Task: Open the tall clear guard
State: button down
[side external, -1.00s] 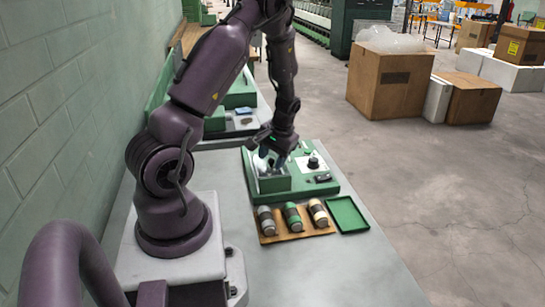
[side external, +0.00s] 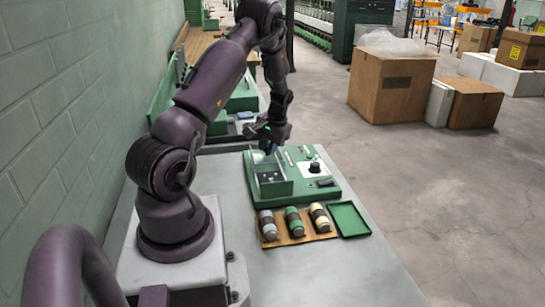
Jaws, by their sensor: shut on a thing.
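A green machine base (side external: 318,195) lies on the grey bench. At its left side is an open-topped green box (side external: 275,190) with dark and pale parts inside. The tall clear guard (side external: 266,160) shows only faintly as pale see-through panels at this box; its outline and exact angle are hard to make out. My gripper (side external: 266,149) is at the upper back of the box, shut on the clear guard. The arm partly hides the contact, and the fingers are small in the picture.
The machine has a black knob (side external: 314,167) on a white plate. In front are a brown tray (side external: 297,239) with several banded bobbins and an empty green tray (side external: 349,219). A green wall (side external: 60,120) stands left. The front of the bench is clear.

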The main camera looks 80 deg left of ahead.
jog(key=shift+a, duration=1.95)
jog(key=c, duration=1)
grip_release()
jog(key=shift+d, duration=0.1)
jog(key=v, duration=1.3)
